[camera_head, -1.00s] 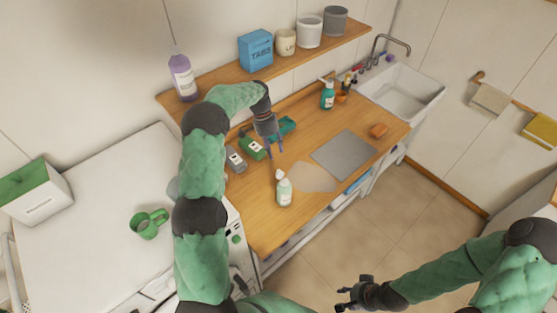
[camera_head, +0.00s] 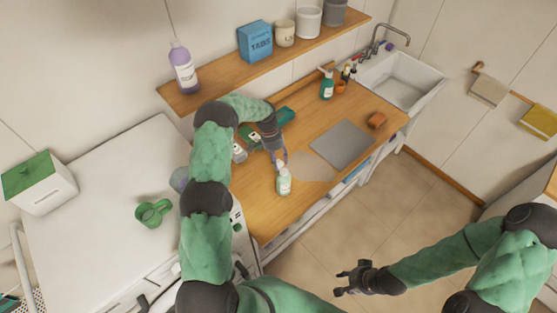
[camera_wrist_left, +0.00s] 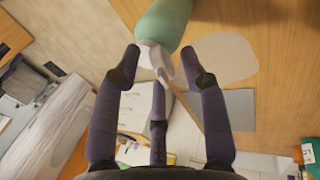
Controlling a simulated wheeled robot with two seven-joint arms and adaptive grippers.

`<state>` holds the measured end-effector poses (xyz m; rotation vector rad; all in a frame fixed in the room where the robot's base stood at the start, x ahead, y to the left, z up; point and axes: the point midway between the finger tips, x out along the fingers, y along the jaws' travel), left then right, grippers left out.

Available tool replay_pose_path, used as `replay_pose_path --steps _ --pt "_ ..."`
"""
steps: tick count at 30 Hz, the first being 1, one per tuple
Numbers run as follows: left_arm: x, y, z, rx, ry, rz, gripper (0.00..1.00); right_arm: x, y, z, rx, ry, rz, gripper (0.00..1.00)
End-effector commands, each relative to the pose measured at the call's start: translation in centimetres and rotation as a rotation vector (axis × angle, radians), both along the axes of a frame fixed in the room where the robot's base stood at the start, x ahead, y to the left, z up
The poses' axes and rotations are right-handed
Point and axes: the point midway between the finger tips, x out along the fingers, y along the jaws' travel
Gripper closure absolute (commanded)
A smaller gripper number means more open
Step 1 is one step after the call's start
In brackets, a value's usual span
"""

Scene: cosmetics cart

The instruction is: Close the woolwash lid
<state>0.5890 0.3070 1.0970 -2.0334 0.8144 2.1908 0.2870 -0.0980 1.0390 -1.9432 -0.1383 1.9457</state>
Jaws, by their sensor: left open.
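A pale green bottle with a white top (camera_head: 284,182) stands upright on the wooden counter; I take it to be the woolwash. In the left wrist view the bottle body (camera_wrist_left: 167,22) is at the top, with its white lid (camera_wrist_left: 156,62) between my fingers; the lid looks flipped up, with a part sticking out from the cap. My left gripper (camera_head: 279,158) is open just above and behind the bottle. In the wrist view its spread fingers (camera_wrist_left: 160,54) surround the lid; I cannot tell if they touch it. My right gripper (camera_head: 342,281) is open and empty over the floor.
Green and grey containers (camera_head: 240,153) stand behind my left wrist. A teal pump bottle (camera_head: 327,86) is further back. A purple bottle (camera_head: 183,68) stands on the shelf.

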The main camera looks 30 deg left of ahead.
Motion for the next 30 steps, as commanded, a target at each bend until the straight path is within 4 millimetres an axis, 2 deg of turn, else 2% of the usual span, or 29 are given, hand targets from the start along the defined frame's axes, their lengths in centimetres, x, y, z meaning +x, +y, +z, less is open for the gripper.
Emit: replay_pose_path --steps 2,3,7,20,30 --pt "0.0 0.0 0.0 0.000 0.000 0.000 0.57 0.0 0.0 0.0 0.000 0.000 0.000 0.60" --pt "0.0 0.0 0.0 0.000 0.000 0.000 0.62 0.0 0.0 0.0 0.000 0.000 0.000 0.60" --pt "0.0 0.0 0.0 0.000 0.000 0.000 0.99 0.0 0.0 0.0 0.000 0.000 0.000 0.60" --pt "0.0 -0.1 0.1 0.014 -0.007 0.000 1.00 0.0 0.0 -0.2 0.000 0.000 0.000 0.60" --pt "-0.3 -0.8 0.1 0.156 -0.071 -0.004 1.00 0.0 0.0 -2.1 0.000 0.000 0.000 0.60"
